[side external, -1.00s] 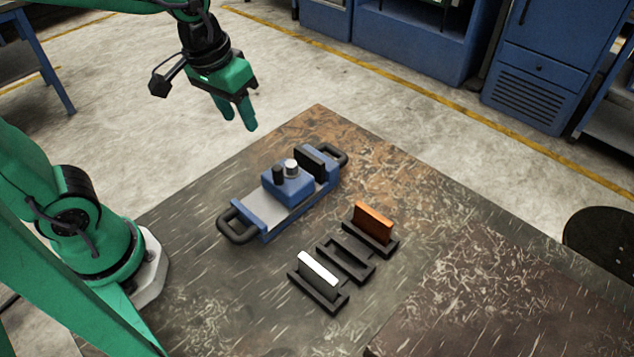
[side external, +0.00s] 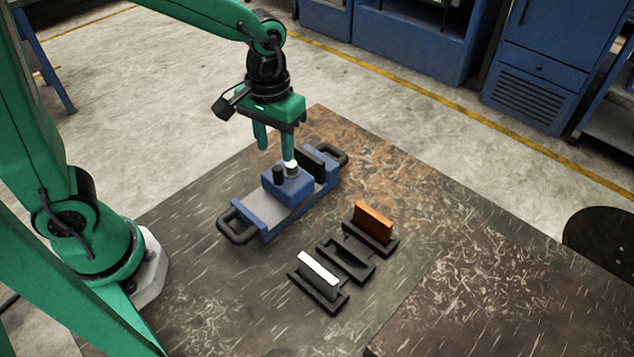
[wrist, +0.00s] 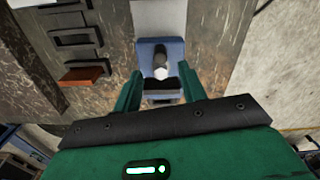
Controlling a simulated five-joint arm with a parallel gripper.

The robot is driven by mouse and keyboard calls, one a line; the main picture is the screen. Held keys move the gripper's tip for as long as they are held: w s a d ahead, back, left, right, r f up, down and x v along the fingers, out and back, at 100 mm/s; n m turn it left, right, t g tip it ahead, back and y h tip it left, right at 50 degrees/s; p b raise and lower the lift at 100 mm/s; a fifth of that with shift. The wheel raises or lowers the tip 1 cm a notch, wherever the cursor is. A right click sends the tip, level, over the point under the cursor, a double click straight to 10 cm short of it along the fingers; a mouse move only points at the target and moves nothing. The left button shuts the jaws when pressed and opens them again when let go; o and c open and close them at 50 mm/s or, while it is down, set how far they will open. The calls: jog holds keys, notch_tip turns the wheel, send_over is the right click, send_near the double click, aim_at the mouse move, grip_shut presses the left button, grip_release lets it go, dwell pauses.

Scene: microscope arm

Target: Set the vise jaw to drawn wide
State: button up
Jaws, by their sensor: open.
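The blue vise (side external: 268,213) lies on the table with a pale grey bed and a black loop handle at each end. Its blue jaw block (side external: 290,187) sits near the black-faced far end (side external: 311,160), with a short gap between them. The block carries a black peg (side external: 279,174) and a silver peg (side external: 291,168). My gripper (side external: 275,149) is open and points down just above the block, one finger overlapping the silver peg in the side view. In the wrist view, the jaw block (wrist: 151,47) and pegs appear between the spread fingers (wrist: 160,76); contact is unclear.
Black holders stand right of the vise: one with a white plate (side external: 318,268), an empty one (side external: 345,262), one with an orange plate (side external: 373,222). The table's right side is clear. A dark round seat (side external: 600,240) stands beyond it.

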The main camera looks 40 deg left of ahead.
aim_at(277, 167)
jog(key=shift+f, duration=3.6)
grip_shut()
